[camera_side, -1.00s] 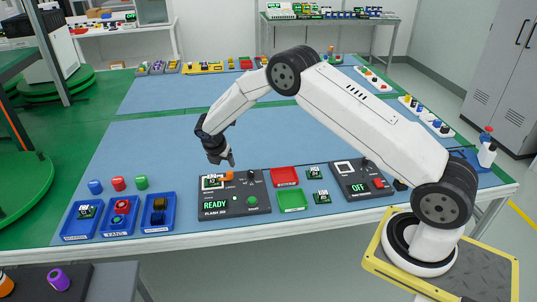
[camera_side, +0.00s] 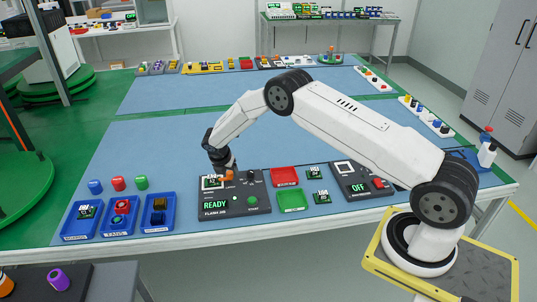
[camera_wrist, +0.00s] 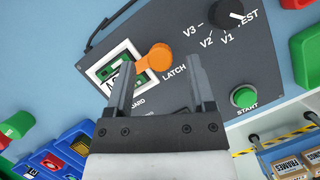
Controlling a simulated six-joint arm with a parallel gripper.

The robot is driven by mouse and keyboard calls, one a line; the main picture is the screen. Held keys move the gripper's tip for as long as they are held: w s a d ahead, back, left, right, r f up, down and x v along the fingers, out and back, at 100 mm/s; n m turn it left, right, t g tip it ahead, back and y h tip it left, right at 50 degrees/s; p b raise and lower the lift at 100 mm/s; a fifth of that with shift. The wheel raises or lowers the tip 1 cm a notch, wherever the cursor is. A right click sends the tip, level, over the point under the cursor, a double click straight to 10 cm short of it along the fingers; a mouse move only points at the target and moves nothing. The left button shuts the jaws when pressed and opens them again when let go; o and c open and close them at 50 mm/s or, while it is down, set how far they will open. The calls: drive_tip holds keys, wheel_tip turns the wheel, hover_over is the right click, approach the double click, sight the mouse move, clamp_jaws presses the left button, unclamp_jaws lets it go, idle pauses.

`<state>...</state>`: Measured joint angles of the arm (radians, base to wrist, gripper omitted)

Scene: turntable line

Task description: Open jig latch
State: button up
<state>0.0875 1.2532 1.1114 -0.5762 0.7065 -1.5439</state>
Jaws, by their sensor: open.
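The orange latch (camera_wrist: 155,58) is on the dark jig panel (camera_wrist: 220,75), lying over the edge of a white-framed recess with a green board (camera_wrist: 118,68) in it. In the side view the latch (camera_side: 226,177) shows just below my gripper (camera_side: 224,168). In the wrist view my gripper (camera_wrist: 160,85) is open, with its two fingers apart and the latch showing between and beyond their tips. I cannot tell whether a finger touches the latch. The jig's screen (camera_side: 215,205) reads READY.
The panel carries a green START button (camera_wrist: 243,97) and a V1-V3 knob (camera_wrist: 228,14). Blue bins (camera_side: 80,233) stand to the left. A red tray (camera_side: 284,176), a green tray (camera_side: 292,200) and an OFF panel (camera_side: 362,182) are to the right.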

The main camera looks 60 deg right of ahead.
drive_tip(key=shift+x, duration=0.8)
drive_tip(key=shift+c, duration=0.2)
clamp_jaws()
drive_tip(key=shift+m, duration=0.4)
drive_tip(key=m+g, duration=0.2)
drive_tip(key=m, duration=0.2)
drive_tip(key=shift+w, duration=0.1)
drive_tip(key=shift+w+m+g, duration=0.1)
drive_tip(key=shift+m+g, duration=0.6)
drive_tip(key=shift+m, duration=1.6)
drive_tip(key=shift+m+g, duration=0.3)
drive_tip(key=shift+m, duration=0.3)
